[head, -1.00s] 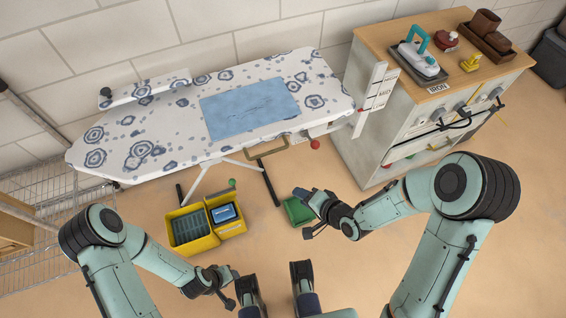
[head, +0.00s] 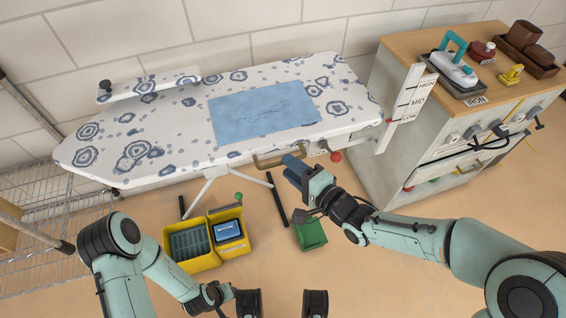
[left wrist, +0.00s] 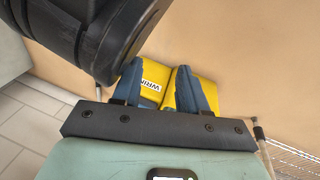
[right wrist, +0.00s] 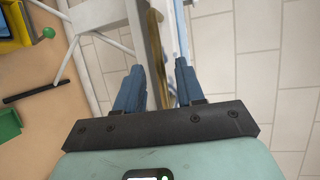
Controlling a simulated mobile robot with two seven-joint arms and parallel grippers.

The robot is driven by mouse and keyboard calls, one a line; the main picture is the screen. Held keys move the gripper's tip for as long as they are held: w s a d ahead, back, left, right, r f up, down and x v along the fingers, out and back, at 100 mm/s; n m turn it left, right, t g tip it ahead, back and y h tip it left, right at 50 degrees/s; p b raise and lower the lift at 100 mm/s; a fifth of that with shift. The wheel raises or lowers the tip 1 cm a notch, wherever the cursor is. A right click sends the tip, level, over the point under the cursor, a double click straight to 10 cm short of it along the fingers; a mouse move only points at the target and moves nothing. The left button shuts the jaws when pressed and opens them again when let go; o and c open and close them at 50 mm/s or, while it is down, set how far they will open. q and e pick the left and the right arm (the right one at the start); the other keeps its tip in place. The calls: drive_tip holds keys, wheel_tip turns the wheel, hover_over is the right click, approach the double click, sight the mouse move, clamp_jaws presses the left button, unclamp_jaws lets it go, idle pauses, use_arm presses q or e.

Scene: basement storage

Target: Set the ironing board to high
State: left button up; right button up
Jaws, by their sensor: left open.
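The ironing board (head: 160,135) has a white cover with blue flower rings and stands level against the wall. A brass handle (head: 268,161) is on its front edge, with a red knob (head: 335,156) to the right. A small red mark at the board's end is near the scale's lower half. My right gripper (head: 294,168) is at the handle, fingers apart; in the right wrist view the handle (right wrist: 154,60) appears ahead between the fingertips. My left gripper (head: 224,296) is low, open and empty.
A cabinet (head: 385,165) with an iron (head: 453,69) on top stands at the right. Yellow bins (head: 190,265) and a green tray (head: 311,236) are on the floor under the board. A wire rack (head: 40,205) is at the left.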

drive_tip(key=shift+b+x, duration=0.35)
drive_tip(key=shift+x, duration=1.5)
use_arm(q)
drive_tip(key=shift+s+a+f+g, duration=0.15)
drive_tip(key=shift+s+f+g, duration=0.15)
drive_tip(key=shift+s+f, duration=0.6)
drive_tip(key=shift+s+r, duration=0.1)
